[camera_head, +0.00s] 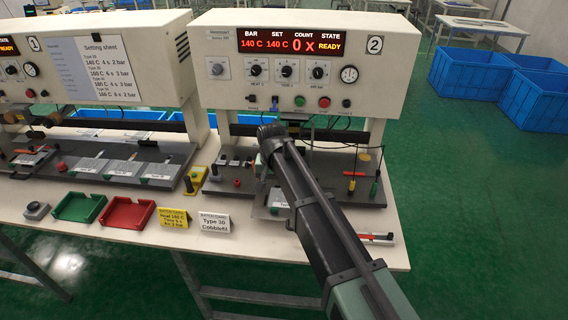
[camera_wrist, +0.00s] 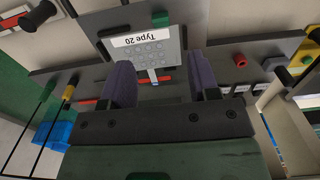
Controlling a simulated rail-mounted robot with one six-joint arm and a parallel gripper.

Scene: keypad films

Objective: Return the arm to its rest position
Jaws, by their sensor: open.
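My arm (camera_head: 323,220) reaches from the lower right up to the front of machine 2 (camera_head: 230,100). Its end covers part of the machine's work area, and my fingers cannot be made out in the head view. In the wrist view my gripper (camera_wrist: 162,82) shows two dark purple fingers, apart and with nothing clearly held between them. A grey plate labelled "Type 20" (camera_wrist: 165,50) lies beyond the fingers, tilted in the picture. The machine 2 display (camera_head: 292,41) reads 140 C, 140 C, 0 x and READY.
Machine 1 (camera_head: 140,80) stands at left. A green tray (camera_head: 79,207), a red tray (camera_head: 127,213), a yellow card (camera_head: 174,218) and a white card (camera_head: 215,222) line the table front. Two screwdriver-like tools (camera_head: 374,188) stand right of my arm. Blue crates (camera_head: 535,105) stand on the floor at right.

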